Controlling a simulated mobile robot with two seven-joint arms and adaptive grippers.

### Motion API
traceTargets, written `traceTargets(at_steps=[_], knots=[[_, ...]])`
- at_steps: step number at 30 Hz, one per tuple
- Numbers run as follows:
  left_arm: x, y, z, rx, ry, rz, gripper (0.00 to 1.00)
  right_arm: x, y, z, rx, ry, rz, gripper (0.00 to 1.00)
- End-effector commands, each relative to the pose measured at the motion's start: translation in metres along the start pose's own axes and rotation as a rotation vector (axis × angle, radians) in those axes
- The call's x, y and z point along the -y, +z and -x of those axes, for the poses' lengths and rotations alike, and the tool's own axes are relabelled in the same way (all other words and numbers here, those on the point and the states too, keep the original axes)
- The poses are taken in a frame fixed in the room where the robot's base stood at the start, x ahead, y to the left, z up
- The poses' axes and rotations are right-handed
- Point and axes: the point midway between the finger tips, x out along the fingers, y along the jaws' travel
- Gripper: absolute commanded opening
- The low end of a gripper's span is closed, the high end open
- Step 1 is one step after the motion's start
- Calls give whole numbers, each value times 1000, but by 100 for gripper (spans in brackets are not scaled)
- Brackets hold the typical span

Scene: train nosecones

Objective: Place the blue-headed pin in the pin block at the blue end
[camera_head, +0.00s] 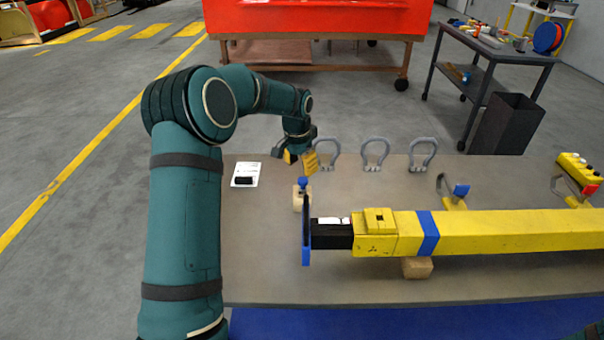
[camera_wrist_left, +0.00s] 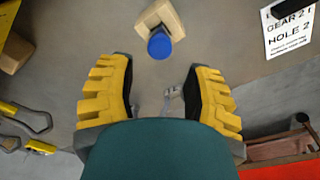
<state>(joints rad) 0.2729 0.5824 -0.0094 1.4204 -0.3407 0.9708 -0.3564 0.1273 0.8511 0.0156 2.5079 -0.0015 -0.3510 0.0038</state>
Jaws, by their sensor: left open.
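The blue-headed pin (camera_head: 303,182) stands upright at a small wooden block (camera_head: 297,203), left of the yellow beam's blue end plate (camera_head: 306,245). In the left wrist view, its round blue head (camera_wrist_left: 159,44) is seen from above, with the wooden block (camera_wrist_left: 172,15) behind it. My left gripper (camera_head: 300,159) is open and empty, above and slightly behind the pin. Its yellow fingers (camera_wrist_left: 158,80) are spread, and the pin head lies ahead of the gap between them. A yellow block with a dark hole (camera_head: 378,217) sits on the beam near a blue band (camera_head: 428,233); it may be the pin block.
Several grey shackles (camera_head: 375,152) stand along the table's back edge. A printed card (camera_head: 245,174) lies at the left. Clamps with red and blue faces (camera_head: 455,192) stand behind the yellow beam (camera_head: 520,230). The table (camera_head: 260,275) is bare at the front left.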

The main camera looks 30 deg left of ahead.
Motion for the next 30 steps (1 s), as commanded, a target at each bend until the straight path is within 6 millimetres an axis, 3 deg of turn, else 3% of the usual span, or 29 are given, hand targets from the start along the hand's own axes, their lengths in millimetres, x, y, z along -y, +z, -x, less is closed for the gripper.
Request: traceTargets(at_steps=[3, 10, 30], knots=[[0, 0, 26, -2, -1, 1, 50, 2, 0, 7, 3, 0, 0, 53], [0, 0, 53, 0, 0, 1, 50, 4, 1, 11, 6, 0, -1, 53], [0, 0, 58, 1, 1, 1, 50, 4, 2, 12, 6, 0, -1, 53]])
